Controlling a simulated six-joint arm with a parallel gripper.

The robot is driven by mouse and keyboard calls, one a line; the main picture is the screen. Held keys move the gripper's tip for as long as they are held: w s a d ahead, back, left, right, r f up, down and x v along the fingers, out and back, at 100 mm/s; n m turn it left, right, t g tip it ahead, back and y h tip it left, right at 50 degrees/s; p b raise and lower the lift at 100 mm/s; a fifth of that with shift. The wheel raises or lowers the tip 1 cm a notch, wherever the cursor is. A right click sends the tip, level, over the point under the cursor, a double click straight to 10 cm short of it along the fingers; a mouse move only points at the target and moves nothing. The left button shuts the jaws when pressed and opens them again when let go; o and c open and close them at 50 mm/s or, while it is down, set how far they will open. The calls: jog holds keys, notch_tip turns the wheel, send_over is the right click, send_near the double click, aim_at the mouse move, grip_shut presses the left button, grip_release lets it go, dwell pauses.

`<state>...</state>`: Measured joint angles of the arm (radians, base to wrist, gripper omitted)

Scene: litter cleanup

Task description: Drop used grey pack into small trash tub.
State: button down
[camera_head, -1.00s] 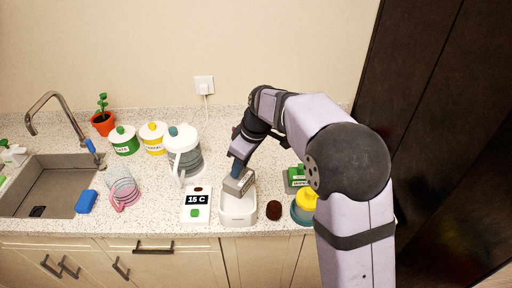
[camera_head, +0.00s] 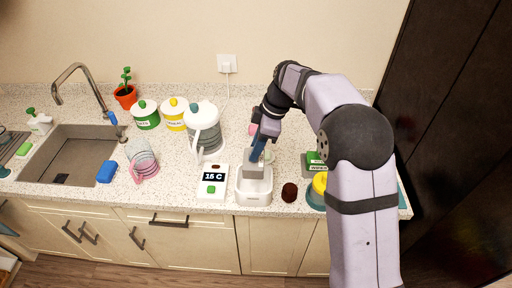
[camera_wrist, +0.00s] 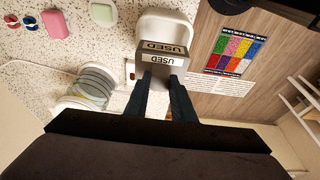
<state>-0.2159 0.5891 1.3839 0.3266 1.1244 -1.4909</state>
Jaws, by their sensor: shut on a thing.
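The grey pack (camera_head: 255,171) is held over the small white trash tub (camera_head: 253,194) on the counter. In the wrist view the pack (camera_wrist: 163,57) shows the word USED on two faces, and the tub (camera_wrist: 150,22) lies behind it, partly hidden. My gripper (camera_head: 258,152) points down, with its two dark fingers (camera_wrist: 166,82) shut on the pack. The pack's lower edge overlaps the tub opening; I cannot tell whether it touches the tub.
A scale-like device reading 15 C (camera_head: 213,182) stands just left of the tub. A dark brown round item (camera_head: 289,192) and a yellow-lidded jar (camera_head: 319,184) stand to the right. A kettle (camera_head: 205,135) stands behind left. The sink (camera_head: 72,155) is far left.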

aim_at(263, 161)
jog(key=shift+f, duration=0.1)
notch_tip(263, 161, down, 11)
jog(key=b, duration=0.8)
jog(key=shift+f+b, duration=0.15)
jog(key=shift+b, duration=0.2)
jog(key=shift+f+b, duration=0.45)
jog(key=shift+f, duration=0.15)
jog(key=c, duration=1.4)
grip_release()
jog(key=shift+c, duration=0.2)
jog(key=shift+r, duration=0.1)
jog(key=shift+b+v, duration=0.95)
jog(key=shift+v, duration=2.7)
jog(key=shift+d, duration=0.1)
